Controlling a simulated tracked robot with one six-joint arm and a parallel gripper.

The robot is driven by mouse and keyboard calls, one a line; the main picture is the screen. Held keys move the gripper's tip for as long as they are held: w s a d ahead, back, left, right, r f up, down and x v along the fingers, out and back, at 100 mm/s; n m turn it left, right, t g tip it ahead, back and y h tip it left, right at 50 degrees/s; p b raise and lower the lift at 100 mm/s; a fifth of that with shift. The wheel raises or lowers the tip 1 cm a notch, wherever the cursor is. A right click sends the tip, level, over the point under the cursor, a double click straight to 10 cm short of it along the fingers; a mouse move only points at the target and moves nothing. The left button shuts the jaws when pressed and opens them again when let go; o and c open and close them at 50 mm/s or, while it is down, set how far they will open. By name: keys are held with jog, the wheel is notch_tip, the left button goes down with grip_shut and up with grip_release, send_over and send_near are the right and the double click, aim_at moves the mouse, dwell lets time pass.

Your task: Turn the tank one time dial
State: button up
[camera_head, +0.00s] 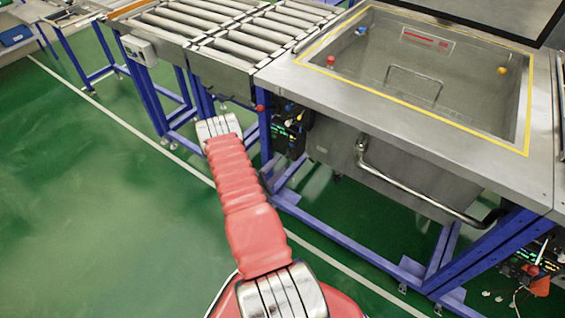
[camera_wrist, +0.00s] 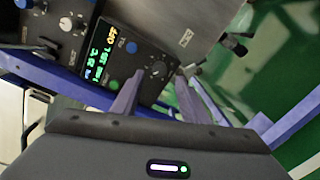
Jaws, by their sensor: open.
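A black control panel (camera_wrist: 140,50) with green digits, an orange "OFF", a blue button and a green button shows in the wrist view. A round black dial (camera_wrist: 157,70) sits near its right end. My gripper (camera_wrist: 160,78) is open, with its two fingers on either side of the dial in the picture. I cannot tell whether they touch it. The dark panel (camera_head: 288,136) also shows in the head view, under the left corner of the steel tank (camera_head: 420,75). My gripper is not clearly visible there. I cannot read a tank number.
A second panel with knobs (camera_wrist: 62,22) lies at upper left in the wrist view. In the head view, a roller conveyor (camera_head: 215,30) stands at upper left, and blue frame legs (camera_head: 330,237) and a bent metal pipe (camera_head: 410,195) surround the tank's underside. Green floor (camera_head: 90,190) is clear at left.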

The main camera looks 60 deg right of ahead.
jog(key=w+a, duration=0.1)
jog(key=a, duration=0.8)
jog(key=shift+w+r, duration=0.2)
jog(key=shift+w, duration=0.05)
dwell(0.3)
